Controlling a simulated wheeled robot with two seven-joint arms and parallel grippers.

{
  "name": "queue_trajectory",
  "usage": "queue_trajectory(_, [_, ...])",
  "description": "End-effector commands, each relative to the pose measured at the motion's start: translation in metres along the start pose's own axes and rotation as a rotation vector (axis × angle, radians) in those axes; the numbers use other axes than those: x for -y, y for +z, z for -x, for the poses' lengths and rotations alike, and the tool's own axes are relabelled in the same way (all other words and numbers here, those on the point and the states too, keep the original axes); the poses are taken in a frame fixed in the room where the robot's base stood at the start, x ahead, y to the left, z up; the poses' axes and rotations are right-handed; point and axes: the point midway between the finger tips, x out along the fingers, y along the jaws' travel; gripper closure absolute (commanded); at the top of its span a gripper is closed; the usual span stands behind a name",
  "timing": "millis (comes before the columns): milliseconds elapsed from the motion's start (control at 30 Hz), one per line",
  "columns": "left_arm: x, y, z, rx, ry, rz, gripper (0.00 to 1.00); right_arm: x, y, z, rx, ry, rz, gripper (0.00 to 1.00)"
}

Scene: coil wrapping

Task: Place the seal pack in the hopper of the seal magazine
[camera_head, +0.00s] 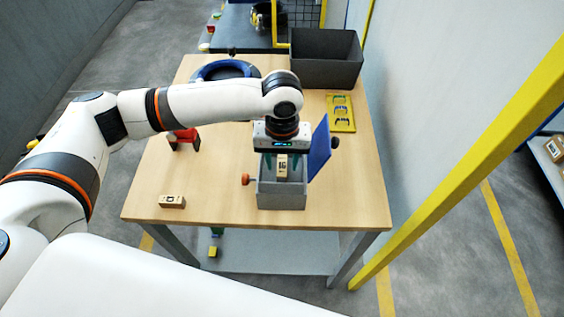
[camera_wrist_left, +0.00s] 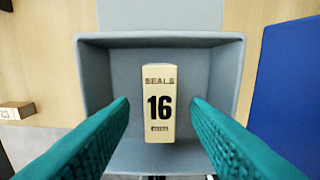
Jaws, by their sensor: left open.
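The seal pack (camera_wrist_left: 159,103), a tan block marked "SEALS 16", is inside the walls of the grey hopper (camera_wrist_left: 103,150) in the left wrist view. It also shows in the head view (camera_head: 282,164), over the grey hopper box (camera_head: 281,196) of the seal magazine. My left gripper (camera_head: 283,171) points down at the hopper. Its green fingers stand open either side of the pack, with gaps between them and it. I cannot tell whether the pack rests on the hopper floor. A blue panel (camera_head: 320,148), perhaps the lid, stands at the hopper's right. My right gripper is not seen.
Another small tan pack (camera_head: 172,202) lies at the table's front left. A red item (camera_head: 184,138), a blue-black ring (camera_head: 223,71), a dark grey bin (camera_head: 326,61) and a yellow tray (camera_head: 341,113) are also on the table. A yellow post (camera_head: 455,172) rises at right.

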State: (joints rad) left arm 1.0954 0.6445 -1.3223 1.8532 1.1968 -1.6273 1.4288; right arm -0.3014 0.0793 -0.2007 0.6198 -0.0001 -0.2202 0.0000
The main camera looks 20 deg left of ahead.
Motion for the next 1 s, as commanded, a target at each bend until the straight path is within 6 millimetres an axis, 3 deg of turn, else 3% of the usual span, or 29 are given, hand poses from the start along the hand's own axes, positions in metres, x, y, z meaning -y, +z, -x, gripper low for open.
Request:
queue_trajectory(300, [0.001,0.001,0.068,0.005,-0.003,0.0,0.57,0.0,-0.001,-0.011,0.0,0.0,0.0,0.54])
queue_trajectory(500, [0.001,0.001,0.098,0.002,-0.002,0.0,0.57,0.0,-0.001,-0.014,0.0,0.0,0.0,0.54])
queue_trajectory(700, [0.0,0.0,0.108,0.001,0.0,0.001,0.57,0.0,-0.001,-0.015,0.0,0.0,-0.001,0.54])
queue_trajectory(1000, [0.0,0.0,0.108,0.001,0.0,0.001,0.57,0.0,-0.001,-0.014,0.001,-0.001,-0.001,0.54])
